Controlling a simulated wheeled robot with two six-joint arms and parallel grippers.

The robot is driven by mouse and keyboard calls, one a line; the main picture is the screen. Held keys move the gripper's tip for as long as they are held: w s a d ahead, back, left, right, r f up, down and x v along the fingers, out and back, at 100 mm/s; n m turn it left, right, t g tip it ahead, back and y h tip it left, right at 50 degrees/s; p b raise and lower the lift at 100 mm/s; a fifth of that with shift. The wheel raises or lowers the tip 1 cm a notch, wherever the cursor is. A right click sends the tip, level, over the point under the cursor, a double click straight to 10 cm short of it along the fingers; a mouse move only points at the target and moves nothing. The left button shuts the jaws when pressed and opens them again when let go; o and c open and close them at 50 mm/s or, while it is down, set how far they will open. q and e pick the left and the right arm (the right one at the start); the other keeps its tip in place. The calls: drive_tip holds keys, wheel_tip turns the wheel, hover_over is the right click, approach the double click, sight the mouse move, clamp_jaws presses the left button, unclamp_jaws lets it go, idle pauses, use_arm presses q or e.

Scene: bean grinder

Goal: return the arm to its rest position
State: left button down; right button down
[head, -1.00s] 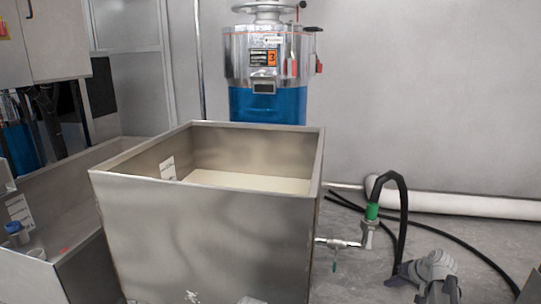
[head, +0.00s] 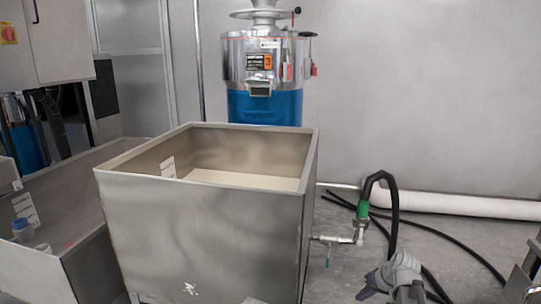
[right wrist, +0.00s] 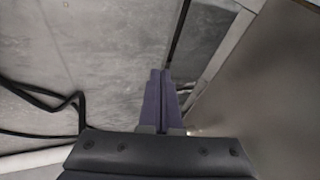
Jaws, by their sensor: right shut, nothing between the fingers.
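My right gripper (head: 370,285) shows at the bottom right of the head view, in front of the floor and right of the steel bin. In the right wrist view the two purple-grey fingers (right wrist: 160,77) lie side by side, shut with nothing between them. They point toward bare grey floor, apart from the steel wall on the right of that view. My left arm and left gripper are not in view.
A large open steel bin (head: 205,232) with pale contents stands at centre-left. Its valve (head: 340,239) and black hose (head: 393,215) stick out on the right. A blue and silver grinder (head: 265,75) stands behind. A white pipe (head: 460,203) runs along the wall.

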drive_tip(key=s+a+r+n+g+h+p, duration=0.2)
drive_tip(key=s+a+n+p, duration=0.1)
drive_tip(key=s+a, duration=0.85)
drive_tip(key=s+a+r+n+g+h+p, duration=0.2)
drive_tip(key=s+a+n+g+p, duration=0.1)
drive_tip(key=s+a, duration=0.8)
wheel_tip(320, 180, up, 38)
drive_tip(key=p, duration=3.7)
drive_tip(key=shift+w+a+p, duration=0.3)
drive_tip(key=shift+w+p, duration=0.05)
drive_tip(key=shift+f, duration=0.15)
